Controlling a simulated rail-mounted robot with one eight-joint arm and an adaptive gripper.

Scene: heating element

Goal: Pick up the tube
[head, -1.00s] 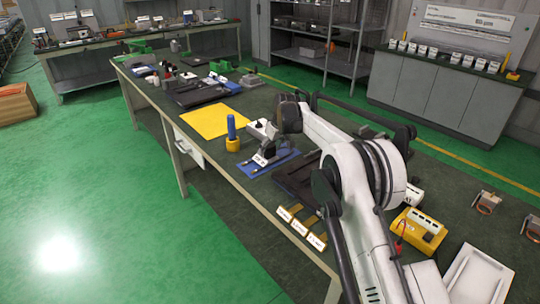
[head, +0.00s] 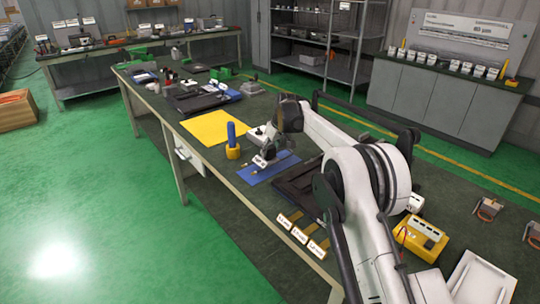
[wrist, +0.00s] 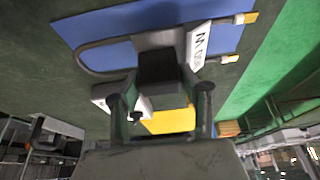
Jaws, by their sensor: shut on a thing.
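The tube (wrist: 82,58) is a thin grey U-shaped rod with pale, brass-coloured ends. In the wrist view its bend is at the left and its two ends point right, over the blue mat (wrist: 115,22). My gripper (wrist: 160,68) is shut on the tube at the middle of its length and hides that part. A white label with black print (wrist: 198,45) shows beside the fingertips. In the head view my gripper (head: 265,158) is low over the blue mat (head: 262,174). I cannot tell whether the tube touches the mat.
A blue rod in a yellow base (head: 232,142) stands just left of my gripper. A yellow sheet (head: 216,126) lies beyond it. A black tray (head: 293,188) and several labelled strips (head: 300,235) lie to the right and nearer. A yellow box (head: 420,238) is at the right.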

